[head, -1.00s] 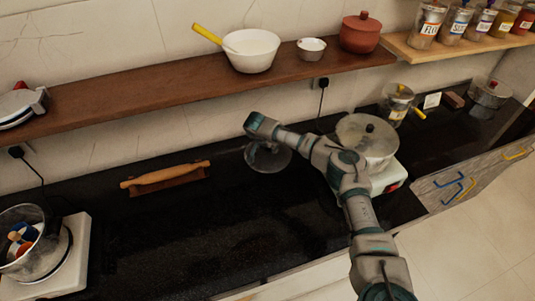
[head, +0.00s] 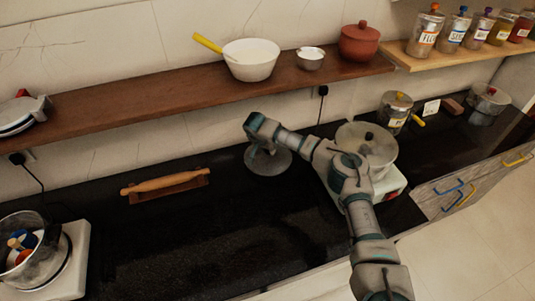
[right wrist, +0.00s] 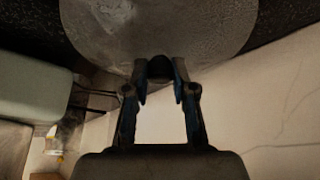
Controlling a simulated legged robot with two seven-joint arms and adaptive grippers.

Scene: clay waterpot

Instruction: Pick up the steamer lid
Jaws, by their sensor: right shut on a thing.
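The steamer lid (head: 282,164) is a round grey disc near the wall, over the dark counter in the head view. My right gripper (head: 264,146) comes down on its middle from above. In the right wrist view the same lid (right wrist: 160,28) fills the top of the picture, and the fingers (right wrist: 160,80) are closed on its dark knob. Whether the lid touches the counter or hangs a little above it I cannot tell. My left gripper is not in view.
A rolling pin (head: 165,183) lies left. A wooden shelf (head: 150,95) with bowls runs above. The middle counter is clear.

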